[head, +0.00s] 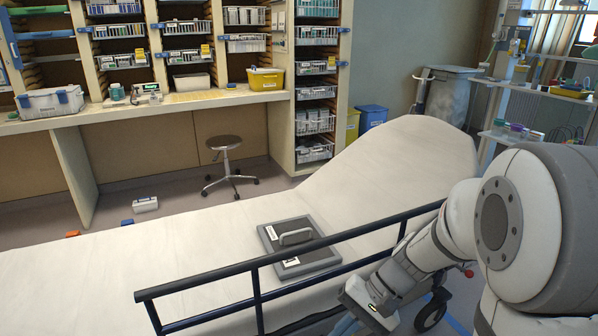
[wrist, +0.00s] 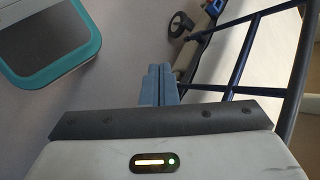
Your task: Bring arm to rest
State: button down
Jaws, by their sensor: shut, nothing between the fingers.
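My arm (head: 425,252) reaches down from the right of the head view, on the near side of the stretcher's dark blue rail (head: 290,257). My gripper (wrist: 159,84) shows in the wrist view with its two blue-grey fingers shut together and nothing between them. In the head view the wrist housing is low, beside the rail, and the fingers are mostly cut off by the bottom edge.
The stretcher (head: 150,255) carries a flat grey case (head: 270,238) with a handle. A stool (head: 226,165) stands behind it, before shelves with baskets (head: 315,122). A caster wheel (head: 431,315) is close to my arm. A teal-rimmed object (wrist: 93,50) is at the wrist view's upper left.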

jog(key=s+d+r+n+t+h+p, duration=0.2)
jog(key=s+d+r+h+p, duration=0.1)
jog(key=r, duration=0.5)
jog(key=s+d+r+n+t+h+p, duration=0.2)
jog(key=s+d+r+t+h+p, duration=0.1)
jog(key=r, duration=0.5)
jog(key=d+h+p, duration=0.1)
jog(key=h+p, duration=0.1)
jog(key=shift+d+r+p, duration=0.15)
jog(key=shift+r+p, duration=0.1)
jog(key=shift+p, duration=0.05)
